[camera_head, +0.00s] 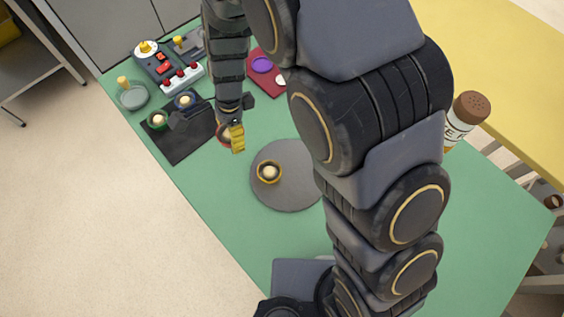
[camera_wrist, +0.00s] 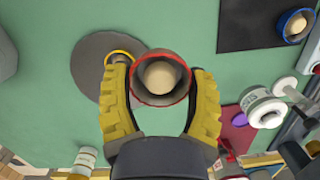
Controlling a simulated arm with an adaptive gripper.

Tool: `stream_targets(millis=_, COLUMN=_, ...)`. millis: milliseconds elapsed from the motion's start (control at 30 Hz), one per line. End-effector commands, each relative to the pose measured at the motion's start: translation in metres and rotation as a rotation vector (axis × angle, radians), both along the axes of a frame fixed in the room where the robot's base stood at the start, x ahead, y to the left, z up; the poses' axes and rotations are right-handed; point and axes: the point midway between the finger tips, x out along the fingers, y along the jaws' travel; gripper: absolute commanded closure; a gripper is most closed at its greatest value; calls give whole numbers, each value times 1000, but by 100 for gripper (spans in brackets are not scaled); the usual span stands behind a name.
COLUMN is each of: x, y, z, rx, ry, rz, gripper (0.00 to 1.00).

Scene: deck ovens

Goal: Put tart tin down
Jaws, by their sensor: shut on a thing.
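My gripper (camera_wrist: 161,100) is shut on a red-rimmed tart tin (camera_wrist: 160,56) with a pale round filling inside. The yellow fingers grip the tin from both sides, and it appears held level over the green table. In the head view my gripper (camera_head: 234,137) is beside the right edge of the black mat (camera_head: 178,145), and the red tin (camera_head: 222,136) is partly hidden behind a finger. A green tin (camera_head: 157,121) and a blue tin (camera_head: 185,100) rest on the mat. A yellow-rimmed tin (camera_head: 268,172) sits on the grey round disc (camera_head: 287,192).
A control box (camera_head: 168,66) with buttons and a glass dish (camera_head: 132,97) stand at the far left. A red mat (camera_head: 266,82) with a purple disc (camera_head: 262,65) lies behind my arm. A brown-lidded shaker (camera_head: 466,119) stands at right. Green table (camera_head: 222,207) is clear left of the disc.

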Motion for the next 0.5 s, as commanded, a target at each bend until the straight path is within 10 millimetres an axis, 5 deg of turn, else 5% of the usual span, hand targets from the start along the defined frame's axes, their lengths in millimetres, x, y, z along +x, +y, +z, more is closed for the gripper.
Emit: stream_targets(millis=500, x=-16, y=-116, z=-30, rx=-9, ry=7, rz=973, gripper=75)
